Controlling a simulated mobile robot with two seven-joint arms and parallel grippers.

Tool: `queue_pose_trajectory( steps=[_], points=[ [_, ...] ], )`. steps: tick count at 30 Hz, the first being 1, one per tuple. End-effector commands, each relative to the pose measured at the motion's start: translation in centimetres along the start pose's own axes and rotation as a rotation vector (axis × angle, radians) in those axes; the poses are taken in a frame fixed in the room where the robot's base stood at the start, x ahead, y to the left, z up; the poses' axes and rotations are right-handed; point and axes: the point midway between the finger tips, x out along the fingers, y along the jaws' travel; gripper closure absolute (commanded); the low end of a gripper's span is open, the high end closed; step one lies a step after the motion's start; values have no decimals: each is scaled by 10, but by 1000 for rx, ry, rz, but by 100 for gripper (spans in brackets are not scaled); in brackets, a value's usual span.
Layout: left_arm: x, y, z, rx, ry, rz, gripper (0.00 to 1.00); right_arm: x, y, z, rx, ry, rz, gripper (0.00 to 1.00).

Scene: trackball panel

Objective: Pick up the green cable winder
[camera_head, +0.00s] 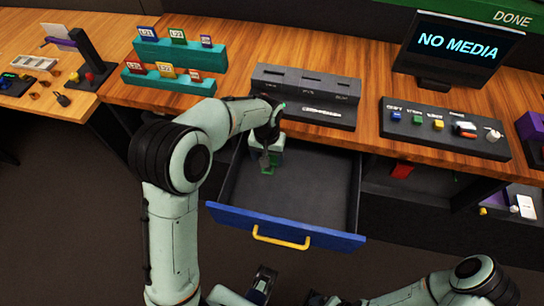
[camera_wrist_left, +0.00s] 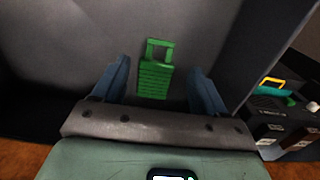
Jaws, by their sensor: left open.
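The green cable winder (camera_head: 267,170) lies on the floor of the open drawer, near its left side, partly hidden by my left gripper in the head view. In the left wrist view the winder (camera_wrist_left: 154,82) shows a ribbed green body with an open loop at its far end. My left gripper (camera_head: 267,158) is over it inside the drawer. Its two blue fingers (camera_wrist_left: 162,84) are apart, one on each side of the winder, with a gap visible on both sides. My right arm shows at the bottom right of the head view, but I cannot make out its gripper.
The grey drawer (camera_head: 320,205) has a blue front (camera_head: 285,226) with a yellow handle (camera_head: 281,238). Its walls surround my left gripper. Above is the wooden desk (camera_head: 240,80) with a slotted dark block (camera_head: 307,90), a teal stepped rack (camera_head: 165,80), a button panel (camera_head: 445,128) and a monitor (camera_head: 457,50).

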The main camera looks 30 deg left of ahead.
Motion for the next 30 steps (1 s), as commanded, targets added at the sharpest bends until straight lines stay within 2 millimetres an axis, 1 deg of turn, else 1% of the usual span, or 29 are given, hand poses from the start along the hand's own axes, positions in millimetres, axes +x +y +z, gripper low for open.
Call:
queue_pose_trajectory(
  steps=[5,9,13,16,22,23,24,26,27,28,30],
  points=[
    [14,0,0,-1,-1,-1,28,1,0,-1,0,3,-1,12],
    [37,-1,1,-2,-4,-1,28,4,1,-2,-1,6,-2,12],
    [52,0,0,-2,-2,0,28,5,1,-3,-1,9,-2,12],
    [58,0,0,-2,-1,0,28,5,1,-3,-1,10,-2,12],
    [57,0,0,-1,0,0,28,5,0,-4,-1,11,-3,12],
    [57,0,0,-1,0,0,34,5,0,-4,-1,11,-3,12],
    [57,0,0,-1,1,1,47,5,0,-4,-1,11,-3,12],
    [57,0,0,-1,1,1,67,5,0,-4,-1,11,-3,12],
    [57,0,0,-1,1,1,80,5,1,-4,-1,11,-3,12],
    [57,0,0,-1,1,1,88,5,1,-4,-1,11,-3,12],
    [57,0,0,-1,1,1,88,5,1,-4,-1,11,-3,12]
  ],
)
